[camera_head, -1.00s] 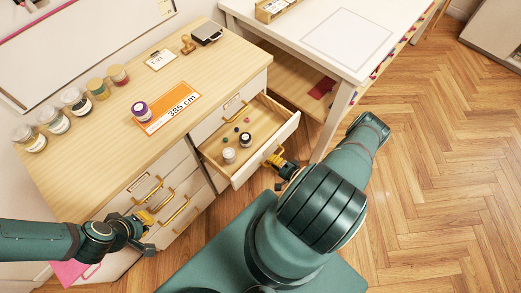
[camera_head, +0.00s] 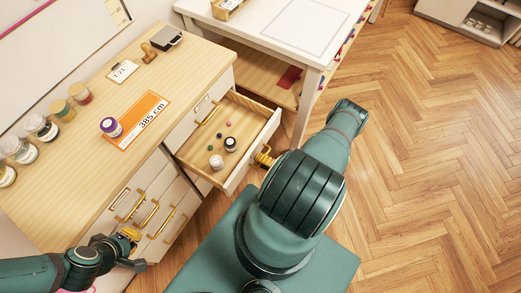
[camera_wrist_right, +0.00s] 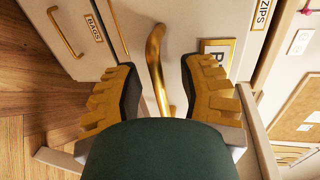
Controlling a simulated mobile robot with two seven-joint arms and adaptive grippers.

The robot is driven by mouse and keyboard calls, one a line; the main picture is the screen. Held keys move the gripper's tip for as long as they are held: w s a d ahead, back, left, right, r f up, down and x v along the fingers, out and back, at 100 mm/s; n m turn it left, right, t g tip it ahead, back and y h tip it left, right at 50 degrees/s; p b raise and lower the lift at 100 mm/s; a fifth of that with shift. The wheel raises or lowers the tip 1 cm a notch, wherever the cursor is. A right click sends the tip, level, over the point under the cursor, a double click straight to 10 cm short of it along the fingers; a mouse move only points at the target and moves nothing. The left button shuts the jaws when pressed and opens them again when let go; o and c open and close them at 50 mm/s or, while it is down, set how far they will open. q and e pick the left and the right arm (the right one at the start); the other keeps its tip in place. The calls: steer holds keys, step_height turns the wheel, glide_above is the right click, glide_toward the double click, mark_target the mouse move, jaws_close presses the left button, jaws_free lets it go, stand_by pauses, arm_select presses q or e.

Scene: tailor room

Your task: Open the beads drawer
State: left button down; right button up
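The drawer (camera_head: 258,146) stands pulled out from the wooden cabinet. It holds small coloured beads and two small jars (camera_head: 216,162). My right gripper (camera_head: 263,157) is at its front. In the right wrist view, the gold handle (camera_wrist_right: 154,62) runs between my right gripper's (camera_wrist_right: 160,95) two yellow fingers, with gaps on both sides. The label beside the handle (camera_wrist_right: 216,50) is partly covered by a finger; only a first letter like B shows. My left gripper (camera_head: 131,236) is beside the handles of the left drawers; its opening cannot be made out.
The cabinet top (camera_head: 75,165) carries several jars, an orange "385 cm" card (camera_head: 143,119) and a stamp (camera_head: 150,51). A white table (camera_head: 285,35) stands just behind the drawer. Wooden floor (camera_head: 430,150) is clear on the right.

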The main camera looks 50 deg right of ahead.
steer(key=shift+s, duration=0.1)
steer(key=a+v, duration=0.1)
steer(key=v, duration=1)
steer(key=shift+s+d, duration=0.45)
steer(key=shift+r, duration=0.15)
